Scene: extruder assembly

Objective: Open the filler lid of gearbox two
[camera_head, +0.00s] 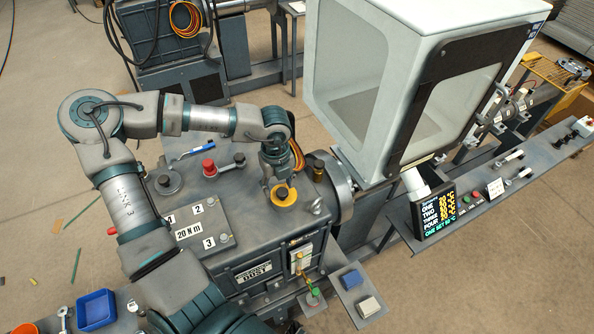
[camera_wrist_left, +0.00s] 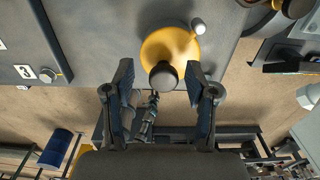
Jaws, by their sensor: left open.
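A grey gearbox (camera_head: 240,255) stands at the middle left, with a dark plate on its front. A round yellow lid (camera_head: 284,198) with a dark knob lies flat on its top near the right end. In the left wrist view the yellow lid (camera_wrist_left: 172,45) sits at top centre, its dark knob (camera_wrist_left: 163,76) towards the camera. My left gripper (camera_head: 276,172) is above the lid, pointing down. In the wrist view its two fingers (camera_wrist_left: 160,78) are open, one on each side of the knob, with gaps visible. My right gripper is not in view.
A red knob (camera_head: 209,167), a blue-handled tool (camera_head: 194,152) and a plate marked 1, 2, 3 and 20 Nm (camera_head: 190,231) are on the gearbox top. A large white hopper (camera_head: 350,50) stands close on the right. A display (camera_head: 437,213) is beyond. A blue bin (camera_head: 96,309) is lower left.

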